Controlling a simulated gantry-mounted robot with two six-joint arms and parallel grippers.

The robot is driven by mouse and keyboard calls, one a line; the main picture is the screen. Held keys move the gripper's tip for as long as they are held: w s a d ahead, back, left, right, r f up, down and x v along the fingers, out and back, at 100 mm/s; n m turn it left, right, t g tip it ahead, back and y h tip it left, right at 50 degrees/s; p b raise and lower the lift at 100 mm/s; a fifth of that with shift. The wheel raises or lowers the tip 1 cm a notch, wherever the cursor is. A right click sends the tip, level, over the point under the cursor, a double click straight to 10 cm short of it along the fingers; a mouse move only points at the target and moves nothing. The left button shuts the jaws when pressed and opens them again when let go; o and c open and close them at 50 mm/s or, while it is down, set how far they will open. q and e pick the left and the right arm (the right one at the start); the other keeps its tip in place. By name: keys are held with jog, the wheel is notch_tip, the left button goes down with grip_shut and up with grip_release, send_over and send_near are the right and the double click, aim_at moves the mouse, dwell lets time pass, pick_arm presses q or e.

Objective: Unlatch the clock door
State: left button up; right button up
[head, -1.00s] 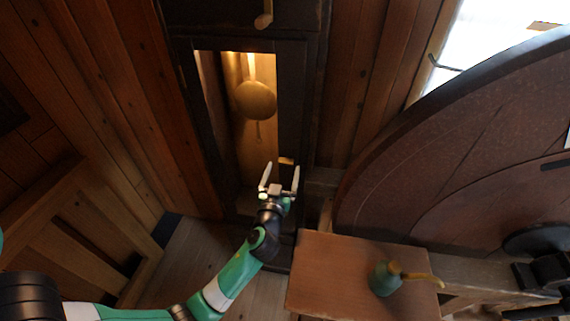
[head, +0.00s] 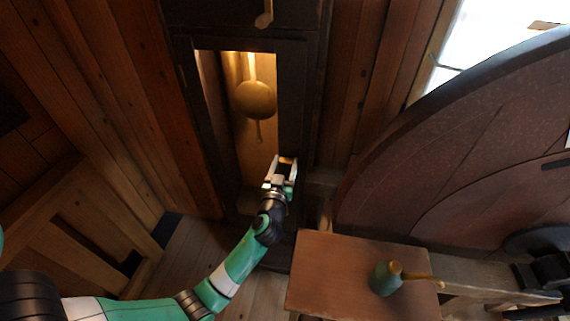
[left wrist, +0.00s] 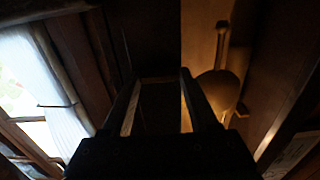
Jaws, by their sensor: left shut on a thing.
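The tall dark clock case door (head: 291,95) has a lit opening with a brass pendulum (head: 256,100) behind it. A small brass latch (head: 287,159) sits on the right side of the door, low beside the opening. My left gripper (head: 283,162) is at the latch with its fingers on either side of it, shut on it; the fingers partly hide the latch. In the left wrist view the two fingers (left wrist: 162,95) point at the dark door frame, and the pendulum (left wrist: 219,91) hangs to their right. The latch is too dark to make out there. My right gripper is not in view.
A wooden bench top (head: 335,270) stands at the lower right of the clock, with a green oil can (head: 385,279) on it. A large dark wheel (head: 450,150) fills the right side. A small handle (head: 264,17) shows above the door.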

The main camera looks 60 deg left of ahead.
pick_arm(q)
jog(key=shift+m, duration=0.5)
jog(key=m, duration=0.7)
jog(key=shift+w, duration=0.1)
jog(key=m+p, duration=0.1)
jog(key=m, duration=0.4)
jog(key=shift+d, duration=0.1)
jog(key=m+p, duration=0.1)
jog(key=m, duration=0.4)
jog(key=shift+f, duration=0.2)
jog(key=o, duration=1.4)
